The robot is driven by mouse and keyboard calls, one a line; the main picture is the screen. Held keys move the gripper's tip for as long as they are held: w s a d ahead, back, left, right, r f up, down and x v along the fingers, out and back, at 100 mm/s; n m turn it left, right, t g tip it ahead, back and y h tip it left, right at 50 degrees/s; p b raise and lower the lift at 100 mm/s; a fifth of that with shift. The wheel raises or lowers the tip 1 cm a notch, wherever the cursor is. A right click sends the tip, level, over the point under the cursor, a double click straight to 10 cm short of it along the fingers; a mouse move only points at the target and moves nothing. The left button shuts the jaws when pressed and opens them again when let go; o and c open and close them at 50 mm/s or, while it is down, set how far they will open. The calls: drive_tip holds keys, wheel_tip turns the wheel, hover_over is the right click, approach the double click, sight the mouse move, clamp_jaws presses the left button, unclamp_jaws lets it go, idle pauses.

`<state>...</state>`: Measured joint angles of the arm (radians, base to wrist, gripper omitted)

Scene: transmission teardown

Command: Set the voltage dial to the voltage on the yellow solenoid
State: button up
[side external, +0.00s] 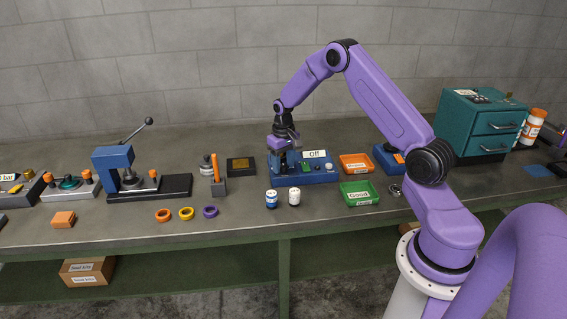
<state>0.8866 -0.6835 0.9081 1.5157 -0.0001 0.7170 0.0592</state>
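A blue test box (318,177) stands mid-bench with a small display (315,154) reading "Off". A pale round knob (329,167) sits at the box's right end; it may be the voltage dial, but no markings are readable. My gripper (283,146) points down over the left part of the box, away from that knob. Its fingers are small and dark against the box, so I cannot tell whether it is open or holds anything. A yellow ring-shaped part (187,213) lies at the bench front; I cannot confirm that it is the solenoid. No voltage is readable on it.
An orange ring (163,215) and a purple ring (210,211) flank the yellow one. Two small bottles (271,199) (294,197) stand before the box. A green tray (359,194) and an orange tray (355,164) lie to its right. A press (118,180) stands left.

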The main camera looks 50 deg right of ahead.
clamp_jaws()
drive_tip(key=shift+n, duration=0.4)
drive_tip(key=n, duration=0.5)
drive_tip(key=shift+n, duration=0.3)
drive_tip(key=n, duration=0.5)
drive_tip(key=shift+n, duration=0.4)
drive_tip(key=shift+o, duration=1)
unclamp_jaws()
